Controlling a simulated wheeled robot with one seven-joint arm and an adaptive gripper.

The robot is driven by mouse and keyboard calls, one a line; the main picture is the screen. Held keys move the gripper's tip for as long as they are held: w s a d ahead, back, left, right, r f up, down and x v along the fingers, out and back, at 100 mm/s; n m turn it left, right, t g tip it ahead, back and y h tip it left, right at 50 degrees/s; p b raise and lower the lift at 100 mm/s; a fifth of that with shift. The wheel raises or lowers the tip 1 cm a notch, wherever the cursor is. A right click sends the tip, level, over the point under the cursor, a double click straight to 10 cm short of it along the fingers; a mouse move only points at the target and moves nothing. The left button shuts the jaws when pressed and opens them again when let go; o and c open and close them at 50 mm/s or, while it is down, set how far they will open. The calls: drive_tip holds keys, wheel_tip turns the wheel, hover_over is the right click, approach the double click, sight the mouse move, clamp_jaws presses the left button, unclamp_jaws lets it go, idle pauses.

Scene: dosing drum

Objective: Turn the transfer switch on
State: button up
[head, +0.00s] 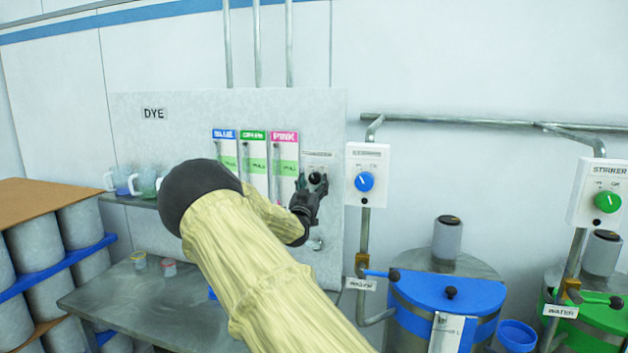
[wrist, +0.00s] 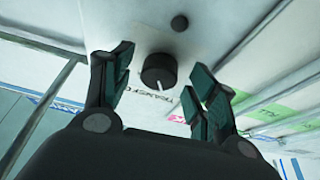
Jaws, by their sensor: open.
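The transfer switch is a round black knob (wrist: 159,72) with a white pointer line, on a pale panel. Its label, partly hidden by a finger, reads upside down in the wrist view, and the pointer aims toward the label side. In the head view the knob (head: 315,178) sits right of the pink dye gauge. My gripper (wrist: 163,66) is open, with one finger on each side of the knob. I cannot tell whether either finger touches it. In the head view my gripper (head: 307,197) is at the panel, partly over the switch.
A white box with a blue knob (head: 364,181) is close on the right. A stirrer box with a green knob (head: 607,201) is farther right. Blue-lidded (head: 450,292) and green-lidded (head: 600,318) drums stand below. Jugs (head: 143,181) sit on a shelf at left. Pipes run along the wall.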

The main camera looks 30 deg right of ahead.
drive_tip(key=shift+w+d+r, duration=0.1)
drive_tip(key=shift+w, duration=0.05)
drive_tip(key=c, duration=1)
